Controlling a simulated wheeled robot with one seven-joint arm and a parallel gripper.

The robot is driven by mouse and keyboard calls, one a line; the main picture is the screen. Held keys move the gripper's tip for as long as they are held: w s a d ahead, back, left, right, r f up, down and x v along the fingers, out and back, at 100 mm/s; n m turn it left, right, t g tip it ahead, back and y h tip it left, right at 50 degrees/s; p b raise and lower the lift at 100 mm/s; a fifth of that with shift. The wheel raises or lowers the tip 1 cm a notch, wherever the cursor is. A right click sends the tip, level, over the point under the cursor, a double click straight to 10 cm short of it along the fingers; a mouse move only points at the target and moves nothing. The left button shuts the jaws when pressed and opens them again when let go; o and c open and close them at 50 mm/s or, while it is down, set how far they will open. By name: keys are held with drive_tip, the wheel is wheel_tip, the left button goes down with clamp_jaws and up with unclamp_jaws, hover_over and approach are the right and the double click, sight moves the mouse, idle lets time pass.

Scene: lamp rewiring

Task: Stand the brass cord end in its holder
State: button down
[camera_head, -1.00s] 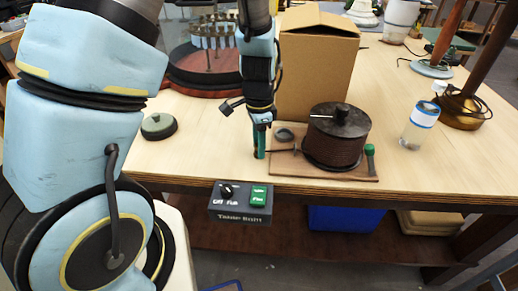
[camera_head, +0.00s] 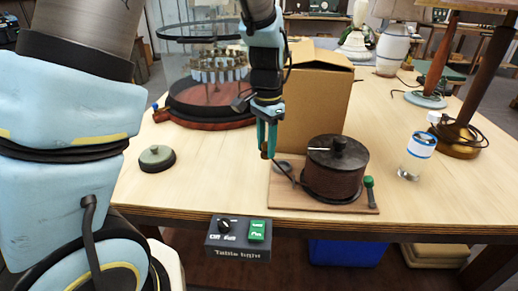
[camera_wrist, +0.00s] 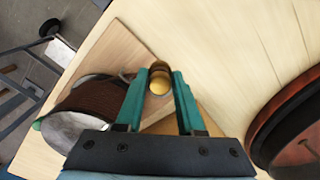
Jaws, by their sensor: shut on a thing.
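My gripper (camera_head: 267,140) has teal fingers shut on the brass cord end (camera_wrist: 159,86), which shows as a round golden end between the fingertips in the wrist view. In the head view the cord end (camera_head: 265,154) shows small and brownish below the fingers, above the left edge of the wooden board. A dark cord (camera_head: 284,174) runs from it towards the brown cord reel (camera_head: 333,178) on the board. A round, ring-like piece (camera_head: 286,166) sits on the board left of the reel; I cannot tell surely that it is the holder.
A cardboard box (camera_head: 308,108) stands behind the reel. A round glass-covered stand (camera_head: 210,108) is at back left, a green-topped disc (camera_head: 156,157) at left. A jar (camera_head: 418,155) and lamps stand at right. A switch box (camera_head: 238,238) is at the front.

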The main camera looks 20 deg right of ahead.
drive_tip(key=d+n, duration=0.1)
drive_tip(key=n, duration=0.1)
drive_tip(key=w+d+f+n+p, duration=0.1)
drive_tip(key=d+n, duration=0.1)
drive_tip(key=w+d+f+n+p, duration=0.1)
drive_tip(key=d+n, duration=0.1)
drive_tip(key=shift+w+d+f, duration=0.1)
drive_tip(key=shift+w+f, duration=0.05)
drive_tip(key=shift+f, duration=0.05)
drive_tip(key=shift+w+d+f+n, duration=0.15)
drive_tip(key=shift+d+f+n, duration=0.4)
drive_tip(key=shift+n, duration=0.45)
drive_tip(key=shift+f+b, duration=1.1)
drive_tip(key=shift+f, duration=0.5)
drive_tip(key=shift+f, duration=0.4)
drive_tip(key=shift+c, duration=2.2)
unclamp_jaws()
